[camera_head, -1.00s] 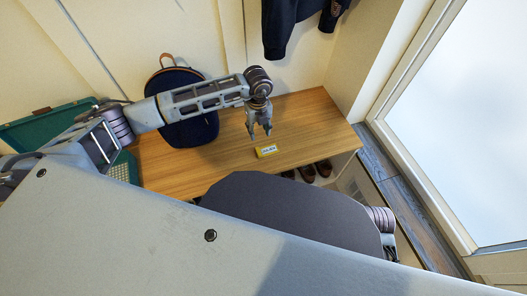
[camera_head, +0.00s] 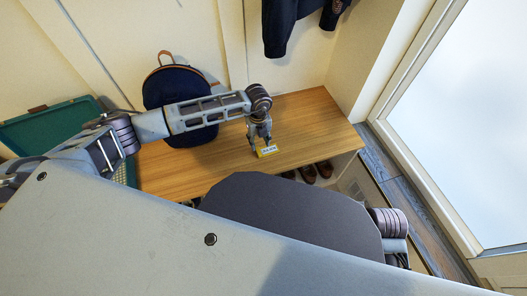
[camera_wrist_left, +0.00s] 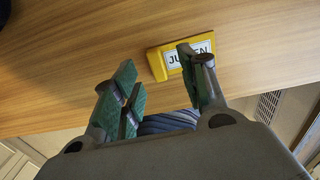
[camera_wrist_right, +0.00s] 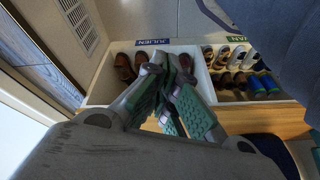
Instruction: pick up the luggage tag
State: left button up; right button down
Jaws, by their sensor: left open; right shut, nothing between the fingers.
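The luggage tag (camera_head: 267,151) is a small yellow tag with a white label, lying on the wooden bench top near its front edge. In the left wrist view the tag (camera_wrist_left: 180,57) lies just beyond the fingers, its label partly hidden by one finger. My left gripper (camera_head: 260,146) is right at the tag in the head view, pointing down, and its fingers (camera_wrist_left: 158,75) are spread apart with nothing held. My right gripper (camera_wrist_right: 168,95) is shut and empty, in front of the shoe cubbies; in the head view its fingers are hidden.
A dark blue backpack (camera_head: 173,88) stands on the wooden bench (camera_head: 310,115), beside my left arm. A green case (camera_head: 50,128) is at the left. Brown shoes (camera_wrist_right: 125,68) and other pairs sit in white cubbies (camera_wrist_right: 205,95) below. A dark jacket (camera_head: 285,30) hangs above.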

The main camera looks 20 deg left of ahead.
aim_at(258, 150)
pick_arm(q)
jog(key=shift+f, duration=0.1)
pick_arm(e)
jog(key=shift+f, duration=0.1)
pick_arm(q)
jog(key=shift+s+a+f, duration=0.1)
jog(key=shift+f, duration=0.4)
jog(key=f, duration=0.1)
jog(key=f+b, duration=0.1)
jog(key=shift+s+a+f+b, duration=0.15)
jog(key=shift+s+f+b, duration=0.05)
jog(key=shift+f+b, duration=0.1)
jog(key=shift+f, duration=0.7)
pick_arm(e)
jog(key=shift+w+a+f+t+y, duration=0.2)
jog(key=shift+a+f, duration=0.15)
jog(key=shift+f, duration=0.25)
jog(key=shift+w+a+f+t+y, duration=0.1)
jog(key=shift+a+f+t, duration=0.1)
jog(key=shift+a+f, duration=0.3)
jog(key=shift+d+f, duration=0.1)
jog(key=shift+d, duration=0.1)
pick_arm(q)
jog(key=c, duration=0.9)
